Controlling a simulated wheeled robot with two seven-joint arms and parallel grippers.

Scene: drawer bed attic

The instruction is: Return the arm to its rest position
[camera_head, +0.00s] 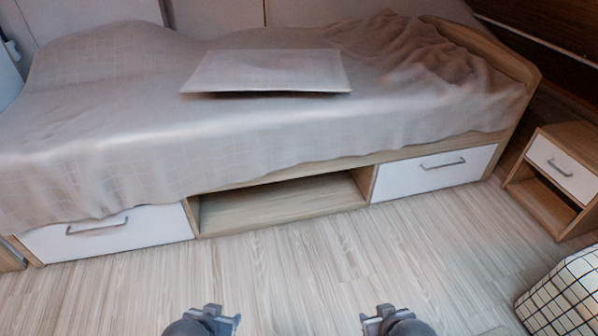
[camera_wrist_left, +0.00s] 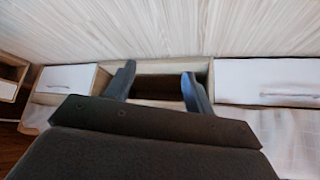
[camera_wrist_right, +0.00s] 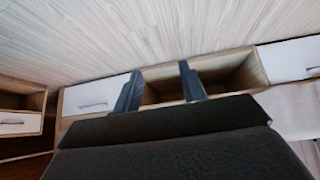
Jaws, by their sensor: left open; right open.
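My left gripper (camera_head: 215,312) is at the bottom of the head view, left of centre, over the wooden floor. Its two fingers (camera_wrist_left: 155,84) are apart with nothing between them. My right gripper (camera_head: 378,312) is at the bottom of the head view, right of centre, at about the same height. Its fingers (camera_wrist_right: 158,86) are also apart and empty. Both grippers are well clear of the bed, with bare floor between.
A bed (camera_head: 300,130) with a grey cover and a flat panel (camera_head: 265,72) on top stands ahead. Its white left drawer (camera_head: 105,235) and right drawer (camera_head: 430,172) are shut, with an open compartment (camera_head: 285,203) between. A nightstand (camera_head: 562,165) and checked basket (camera_head: 565,300) are at right.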

